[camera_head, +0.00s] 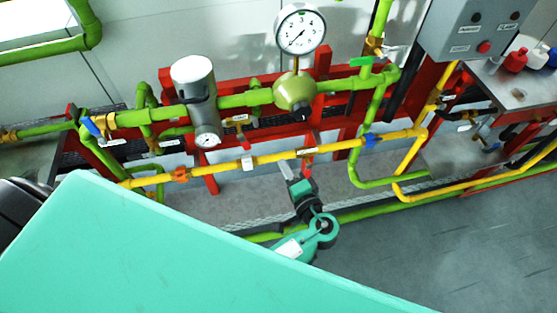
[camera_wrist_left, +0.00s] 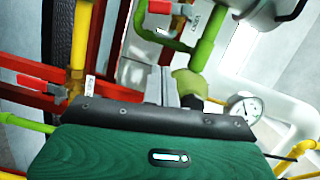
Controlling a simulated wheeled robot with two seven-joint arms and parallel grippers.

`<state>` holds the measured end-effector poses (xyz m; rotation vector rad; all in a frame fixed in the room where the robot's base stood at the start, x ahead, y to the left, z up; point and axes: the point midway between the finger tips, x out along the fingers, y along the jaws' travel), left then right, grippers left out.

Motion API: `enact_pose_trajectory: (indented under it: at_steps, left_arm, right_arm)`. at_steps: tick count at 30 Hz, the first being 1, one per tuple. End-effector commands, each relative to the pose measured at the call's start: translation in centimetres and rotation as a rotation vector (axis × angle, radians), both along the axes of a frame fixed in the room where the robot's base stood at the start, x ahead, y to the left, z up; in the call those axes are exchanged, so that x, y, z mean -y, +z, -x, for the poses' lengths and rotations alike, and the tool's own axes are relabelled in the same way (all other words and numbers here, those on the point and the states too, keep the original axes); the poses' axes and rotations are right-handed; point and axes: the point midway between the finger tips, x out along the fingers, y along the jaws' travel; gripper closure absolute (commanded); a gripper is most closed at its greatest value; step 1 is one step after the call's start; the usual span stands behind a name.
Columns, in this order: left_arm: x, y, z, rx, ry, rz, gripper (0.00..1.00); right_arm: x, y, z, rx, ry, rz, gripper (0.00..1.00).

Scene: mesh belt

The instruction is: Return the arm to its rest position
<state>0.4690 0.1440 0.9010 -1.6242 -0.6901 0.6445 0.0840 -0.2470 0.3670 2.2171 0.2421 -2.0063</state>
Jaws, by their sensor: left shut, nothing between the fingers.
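My left gripper (camera_head: 289,173) is in the middle of the head view, in front of the yellow pipe (camera_head: 250,162). Its grey fingers are together and point up toward the pipe, close to a red valve handle (camera_head: 308,168). I cannot tell whether the fingers touch the pipe. In the left wrist view the fingers (camera_wrist_left: 160,82) are shut with nothing between them. My right gripper is in neither view.
Green pipes (camera_head: 130,118) on a red frame (camera_head: 322,65) carry a round gauge (camera_head: 301,30) and a grey cylinder (camera_head: 195,82). A grey control box (camera_head: 475,30) is at upper right. Open grey floor (camera_head: 440,245) lies at lower right.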

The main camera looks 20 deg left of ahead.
Motion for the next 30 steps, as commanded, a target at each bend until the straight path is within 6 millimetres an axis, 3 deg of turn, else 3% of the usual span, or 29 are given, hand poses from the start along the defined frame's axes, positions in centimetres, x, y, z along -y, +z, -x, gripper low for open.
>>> enact_pose_trajectory:
  at_steps: [7,22,26,29,30]
  left_arm:
    - [0.5,0.1,0.5,0.000,0.001,0.000,1.00]
    - [0.5,-0.6,0.4,-0.015,-0.006,0.002,1.00]
    - [0.3,-5.0,0.1,-0.118,-0.056,0.026,1.00]
    - [-0.1,-11.5,0.3,-0.264,-0.120,0.081,1.00]
    - [-0.3,-14.6,0.7,-0.330,-0.146,0.113,1.00]
  right_arm:
    - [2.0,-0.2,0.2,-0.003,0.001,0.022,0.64]
    - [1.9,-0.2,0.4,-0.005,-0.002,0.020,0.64]
    - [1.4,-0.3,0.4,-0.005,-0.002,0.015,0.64]
    - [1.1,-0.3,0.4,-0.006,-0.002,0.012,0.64]
    - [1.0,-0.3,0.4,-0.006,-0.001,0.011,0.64]
